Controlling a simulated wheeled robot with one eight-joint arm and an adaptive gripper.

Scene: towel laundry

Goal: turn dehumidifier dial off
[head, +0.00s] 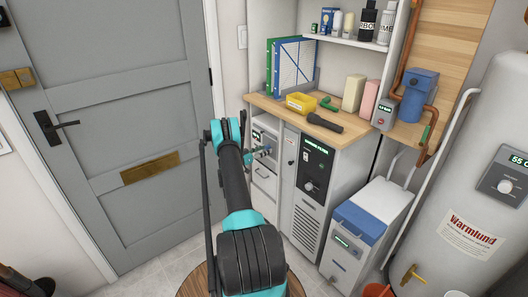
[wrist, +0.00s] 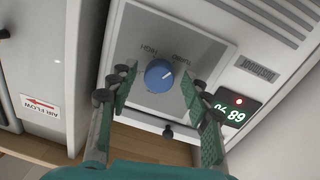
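The dehumidifier (wrist: 205,55) is a light unit with a grey dial panel, seen close up and upside down in the wrist view. Its blue dial (wrist: 157,77) has a white mark pointing up and right, towards the label that seems to read TURBO. Another label seems to read HIGH; any off label is hidden or unreadable. My gripper (wrist: 157,88) is open, with one finger on each side of the dial and visible gaps. In the head view my gripper (head: 262,152) is at the front of the small white unit (head: 266,132) under the counter.
The wooden counter (head: 265,103) is above. A grey door (head: 110,130) is left.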

